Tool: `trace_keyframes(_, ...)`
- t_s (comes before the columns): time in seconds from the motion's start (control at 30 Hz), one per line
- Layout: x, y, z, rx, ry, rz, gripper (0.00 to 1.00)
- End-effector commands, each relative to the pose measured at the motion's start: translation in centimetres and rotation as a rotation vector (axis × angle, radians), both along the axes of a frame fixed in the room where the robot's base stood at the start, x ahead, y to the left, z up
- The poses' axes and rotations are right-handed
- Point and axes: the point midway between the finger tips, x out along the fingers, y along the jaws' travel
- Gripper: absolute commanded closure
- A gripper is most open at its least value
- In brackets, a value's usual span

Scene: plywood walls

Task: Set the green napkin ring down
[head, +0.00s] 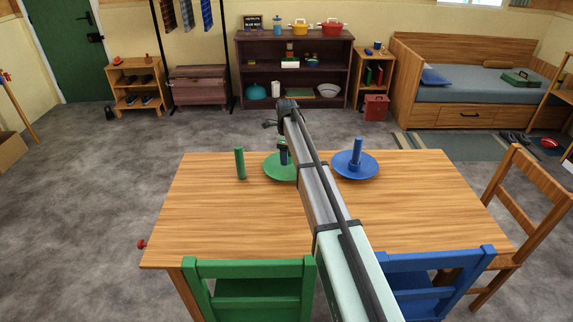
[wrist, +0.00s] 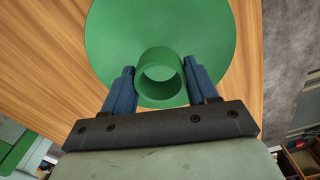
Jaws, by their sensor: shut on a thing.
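The green napkin ring (wrist: 160,58) is a short open tube between the two dark blue fingers of my gripper (wrist: 160,72) in the wrist view. The fingers are shut on its opposite sides. Behind it in that view is the round green plate (wrist: 115,25), which also shows on the table in the head view (head: 271,170). In the head view my gripper (head: 284,155) points down over the green plate, and my arm covers the plate's right side. I cannot tell whether the ring touches the plate.
A green cylinder (head: 240,163) stands on the wooden table (head: 230,215), left of the green plate. A blue plate (head: 369,169) with a blue cylinder (head: 357,151) is to the right. Green (head: 250,270) and blue (head: 435,261) chairs stand at the near edge. The table's left front is clear.

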Motion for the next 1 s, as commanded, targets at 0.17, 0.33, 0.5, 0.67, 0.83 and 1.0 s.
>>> trace_keyframes(0.17,0.0,0.0,-1.2,0.000,-0.001,0.001,0.73)
trace_keyframes(0.33,0.0,0.0,-3.3,0.000,0.001,0.001,0.73)
trace_keyframes(0.5,0.0,0.0,-4.4,0.001,-0.001,0.001,0.73)
trace_keyframes(0.67,0.0,0.0,-4.3,0.001,-0.001,0.001,0.73)
trace_keyframes(0.83,0.0,0.0,-4.6,0.000,-0.001,0.001,0.73)
trace_keyframes(1.0,0.0,0.0,-4.6,0.000,-0.001,0.001,0.28)
